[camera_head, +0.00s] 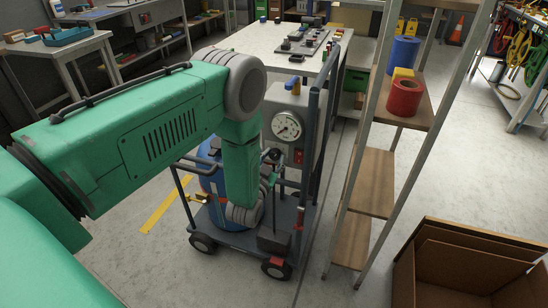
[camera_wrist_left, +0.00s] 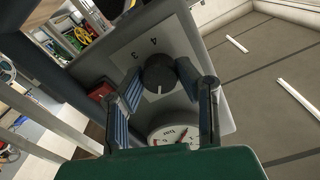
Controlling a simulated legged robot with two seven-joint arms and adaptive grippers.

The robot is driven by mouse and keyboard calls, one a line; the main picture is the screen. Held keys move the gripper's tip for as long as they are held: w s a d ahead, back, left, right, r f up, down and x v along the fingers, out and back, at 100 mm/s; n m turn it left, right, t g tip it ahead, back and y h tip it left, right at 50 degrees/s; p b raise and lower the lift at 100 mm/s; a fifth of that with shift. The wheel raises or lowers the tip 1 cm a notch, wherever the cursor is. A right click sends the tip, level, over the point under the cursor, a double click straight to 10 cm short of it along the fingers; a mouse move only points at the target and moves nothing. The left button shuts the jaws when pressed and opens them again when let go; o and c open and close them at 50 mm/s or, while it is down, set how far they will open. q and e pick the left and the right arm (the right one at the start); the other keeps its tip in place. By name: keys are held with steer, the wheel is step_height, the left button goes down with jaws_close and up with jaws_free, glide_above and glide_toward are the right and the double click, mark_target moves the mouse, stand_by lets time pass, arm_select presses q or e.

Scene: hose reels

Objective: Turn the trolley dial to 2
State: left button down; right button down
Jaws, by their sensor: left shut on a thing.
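The trolley (camera_head: 224,240) stands upright on the floor and carries a grey box with a round gauge (camera_head: 287,126); the gauge also shows at the bottom of the left wrist view (camera_wrist_left: 172,136). The dial (camera_wrist_left: 158,75) is a dark round knob on the box's grey panel. Its white mark points down in that view, towards the gauge. The numbers 4 and 3 show above and upper left of it; other numbers are hidden. My left gripper (camera_wrist_left: 160,73) is shut on the dial, one finger on each side. In the head view my left gripper (camera_head: 270,162) is small and partly hidden.
A wooden shelf (camera_head: 371,183) with a red roll (camera_head: 405,96) and a blue roll (camera_head: 402,54) stands right of the trolley. An open cardboard box (camera_head: 470,260) is at front right. A workbench (camera_head: 255,40) is behind.

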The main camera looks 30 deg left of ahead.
arm_select(q)
steer(key=m, duration=0.3)
steer(key=shift+d+f, duration=0.1)
steer(key=m, duration=0.3)
steer(key=shift+m+b, duration=0.3)
steer(key=shift+b, duration=0.05)
steer(key=m+b, duration=0.2)
steer(key=m, duration=0.4)
steer(key=shift+f, duration=0.1)
steer(key=shift+s+m, duration=0.1)
steer(key=shift+m, duration=0.3)
steer(key=c, duration=1.2)
jaws_free()
steer(key=v, duration=1.1)
steer(key=shift+s+d, duration=0.1)
steer(key=shift+s, duration=0.25)
